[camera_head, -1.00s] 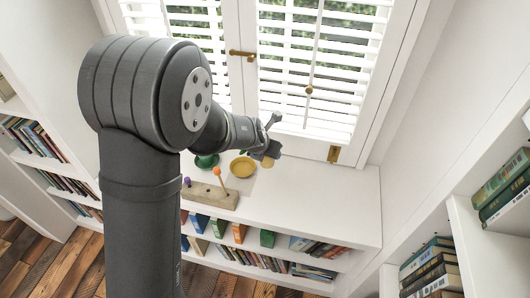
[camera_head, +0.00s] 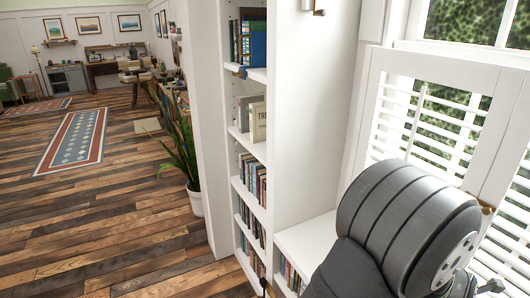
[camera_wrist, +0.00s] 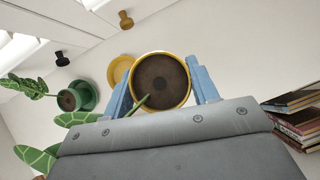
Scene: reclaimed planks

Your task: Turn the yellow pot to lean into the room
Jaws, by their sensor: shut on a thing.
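In the wrist view the yellow pot (camera_wrist: 187,95), filled with dark brown soil, sits between the two blue fingers of my gripper (camera_wrist: 160,88), which is shut on it. A green stem leans from the soil toward the lower left, toward large veined leaves (camera_wrist: 38,158) beside my gripper. A yellow saucer (camera_wrist: 119,67) lies behind the pot, partly hidden by it; the pot is off to its right. In the head view neither the pot nor my gripper shows.
A green pot on a green saucer (camera_wrist: 87,97) stands to the left in the wrist view. A black knob (camera_wrist: 62,58), a yellow knob (camera_wrist: 126,19) and stacked books (camera_wrist: 292,112) are around. The head view shows bookshelves (camera_head: 250,150), a window with shutters and an open room with a rug (camera_head: 75,140).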

